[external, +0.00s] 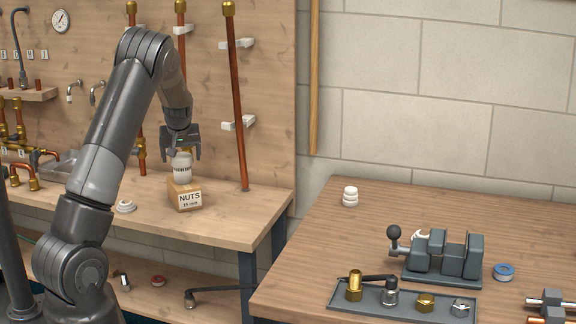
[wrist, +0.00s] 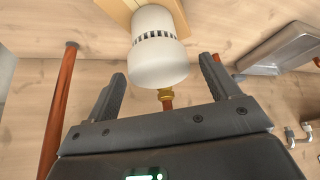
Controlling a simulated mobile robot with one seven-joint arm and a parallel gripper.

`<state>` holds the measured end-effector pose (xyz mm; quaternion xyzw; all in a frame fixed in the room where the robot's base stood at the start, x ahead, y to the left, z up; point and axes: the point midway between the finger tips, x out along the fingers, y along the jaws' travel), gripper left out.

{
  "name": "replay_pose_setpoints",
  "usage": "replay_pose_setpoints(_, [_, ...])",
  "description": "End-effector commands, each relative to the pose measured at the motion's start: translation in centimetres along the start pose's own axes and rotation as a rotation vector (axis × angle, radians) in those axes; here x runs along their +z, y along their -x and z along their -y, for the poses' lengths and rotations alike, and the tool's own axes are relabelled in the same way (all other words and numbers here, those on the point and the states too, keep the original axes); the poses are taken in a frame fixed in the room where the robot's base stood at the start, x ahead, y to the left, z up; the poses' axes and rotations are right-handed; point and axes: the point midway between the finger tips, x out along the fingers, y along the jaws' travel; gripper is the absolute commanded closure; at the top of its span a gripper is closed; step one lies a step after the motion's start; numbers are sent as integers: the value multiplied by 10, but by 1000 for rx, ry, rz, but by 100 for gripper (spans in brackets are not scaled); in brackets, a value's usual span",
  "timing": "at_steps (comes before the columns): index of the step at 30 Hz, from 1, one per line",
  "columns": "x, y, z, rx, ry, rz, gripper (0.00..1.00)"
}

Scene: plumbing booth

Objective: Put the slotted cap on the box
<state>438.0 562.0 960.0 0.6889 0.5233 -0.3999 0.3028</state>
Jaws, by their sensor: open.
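The slotted cap (external: 182,166) is white with a ring of dark slots. It stands upright on top of the cardboard box labelled NUTS (external: 187,199), on the left bench. In the wrist view the cap (wrist: 158,48) rests with its slotted end toward the box (wrist: 118,12). My gripper (external: 181,156) is above the box, with its fingers apart on either side of the cap's upper part. In the wrist view a gap shows between the cap and each finger, and nothing is gripped.
A low white fitting (external: 125,206) lies left of the box. A copper pipe (external: 239,110) rises to its right. On the right table are a ribbed white piece (external: 350,197), a grey vise (external: 440,256) and a tray of fittings (external: 378,311).

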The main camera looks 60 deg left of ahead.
Motion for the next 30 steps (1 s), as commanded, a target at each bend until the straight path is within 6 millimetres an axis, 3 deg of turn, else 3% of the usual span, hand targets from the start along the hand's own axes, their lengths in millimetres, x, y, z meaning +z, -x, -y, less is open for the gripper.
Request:
replay_pose_setpoints(6, [-1,49,-2,4,-1,-3,19])
replay_pose_setpoints(12, [0,80,-1,2,-2,-2,19])
replay_pose_setpoints(18, [0,93,0,0,0,0,19])
replay_pose_setpoints(26, [1,95,-1,3,-2,1,19])
replay_pose_setpoints(30, [16,114,-16,48,-31,18,19])
